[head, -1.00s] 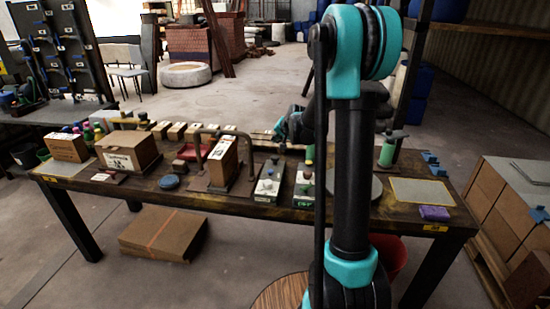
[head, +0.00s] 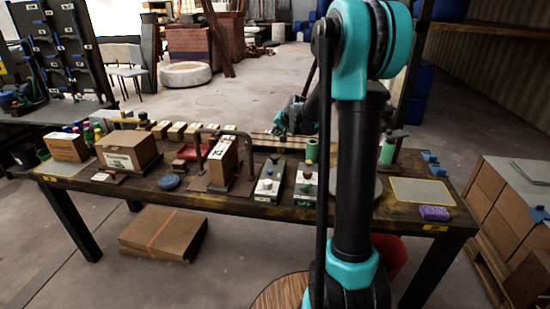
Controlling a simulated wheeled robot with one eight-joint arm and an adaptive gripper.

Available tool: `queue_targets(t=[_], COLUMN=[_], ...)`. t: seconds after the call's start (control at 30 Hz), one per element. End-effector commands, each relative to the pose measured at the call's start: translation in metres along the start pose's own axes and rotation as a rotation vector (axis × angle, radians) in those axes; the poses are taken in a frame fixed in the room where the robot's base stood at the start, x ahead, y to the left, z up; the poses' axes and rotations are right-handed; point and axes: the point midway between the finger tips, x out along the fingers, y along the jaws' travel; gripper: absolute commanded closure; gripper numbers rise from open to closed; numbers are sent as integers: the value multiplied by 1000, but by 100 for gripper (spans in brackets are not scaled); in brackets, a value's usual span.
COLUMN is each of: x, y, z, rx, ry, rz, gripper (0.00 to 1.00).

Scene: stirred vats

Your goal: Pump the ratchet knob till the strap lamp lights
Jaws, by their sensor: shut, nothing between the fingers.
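My gripper (head: 279,131) is shut and empty, small in the head view, held above the far edge of the table. My arm column hides part of the table right of centre. A carton (head: 223,158) stands under a brown arch frame (head: 247,152), which looks like the strapping station.
The dark table (head: 250,208) also bears two cartons (head: 126,151) at left, a blue disc (head: 169,182), a green spool (head: 387,152), a grey mat (head: 420,191) and a purple block (head: 435,213). Stacked boxes (head: 505,200) stand at right.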

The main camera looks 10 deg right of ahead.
Motion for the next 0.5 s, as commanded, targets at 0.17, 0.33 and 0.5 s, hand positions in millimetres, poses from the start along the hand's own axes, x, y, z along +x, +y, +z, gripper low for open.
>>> queue_targets(t=[0.17,0.33,0.5], x=[14,31,44], y=[10,22,32], z=[10,22,32], rx=[0,0,0], ry=[0,0,0], rz=[0,0,0], gripper=[100,100,100])
